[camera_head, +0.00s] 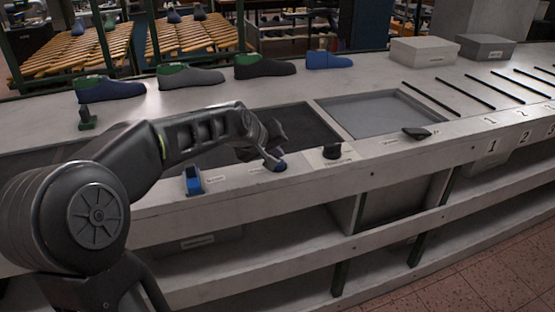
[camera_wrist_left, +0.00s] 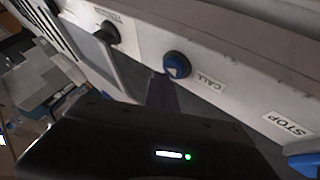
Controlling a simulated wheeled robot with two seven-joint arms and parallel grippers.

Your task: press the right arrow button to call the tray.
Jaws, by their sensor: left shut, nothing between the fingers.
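The round blue button (camera_wrist_left: 176,64) with a pale arrow-like mark sits on the bench's front ledge, beside a CALL label (camera_wrist_left: 209,80) in the left wrist view. In the head view the button (camera_head: 281,166) is partly hidden by my left gripper (camera_head: 272,154). That gripper is shut and empty, with its tip right at the button. In the left wrist view the dark fingertip (camera_wrist_left: 161,90) shows just below the button; I cannot tell whether they touch. My right gripper is not in view.
A blue STOP control (camera_head: 193,180) stands left of the button, and a black knob (camera_head: 332,152) stands right of it. Behind are a dark recess (camera_head: 308,118) and a grey recessed tray (camera_head: 380,112). Several shoe lasts (camera_head: 190,76) line the back.

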